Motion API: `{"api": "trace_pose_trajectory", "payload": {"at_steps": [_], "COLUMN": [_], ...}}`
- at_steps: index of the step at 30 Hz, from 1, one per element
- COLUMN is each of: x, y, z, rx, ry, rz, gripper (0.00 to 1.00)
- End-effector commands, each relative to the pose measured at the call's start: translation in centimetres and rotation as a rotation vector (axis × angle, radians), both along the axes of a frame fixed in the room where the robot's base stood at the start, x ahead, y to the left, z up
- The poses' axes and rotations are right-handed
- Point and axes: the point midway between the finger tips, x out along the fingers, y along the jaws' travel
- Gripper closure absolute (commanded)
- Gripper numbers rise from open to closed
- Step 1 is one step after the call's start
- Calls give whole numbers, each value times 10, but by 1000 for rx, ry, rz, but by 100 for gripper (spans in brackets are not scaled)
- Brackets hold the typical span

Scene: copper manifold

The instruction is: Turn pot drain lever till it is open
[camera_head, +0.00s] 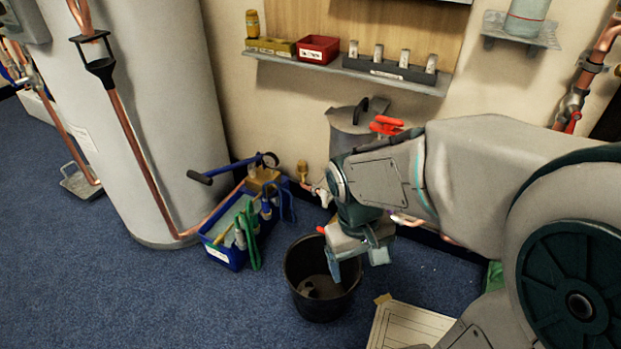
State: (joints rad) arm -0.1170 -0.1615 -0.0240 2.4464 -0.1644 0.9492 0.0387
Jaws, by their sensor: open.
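A grey metal pot (345,130) with a black handle on top stands against the wall, partly hidden behind my arm. A red lever (387,125) shows near its top. A small red tip (321,229) shows just left of my gripper, above the bucket; it may be the drain lever, but most of that part is hidden. My gripper (356,262) points down over the right side of the black bucket (318,302), fingers apart with nothing seen between them. I cannot tell whether it touches the lever, or how the lever is turned.
A blue tool crate (227,256) with green and blue-handled tools is left of the bucket. A tall grey cylinder (155,120) stands further left. A shelf (345,72) is on the wall above. A pale board (408,325) lies front right. Blue carpet at front left is clear.

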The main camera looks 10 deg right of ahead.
Motion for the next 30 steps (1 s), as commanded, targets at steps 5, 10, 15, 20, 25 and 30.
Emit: {"api": "trace_pose_trajectory", "payload": {"at_steps": [5,10,15,20,25,30], "x": [16,34,54,74,96,115], "y": [-3,-5,-3,4,17,36], "z": [-19,-39,-60,-81,-106,-135], "rx": [-171,-349,-544,-737,-952,-1170], "ry": [179,314,424,504,561,588], "rz": [177,352,538,723,930,1151], "gripper": [15,15,15,15,15,15]}}
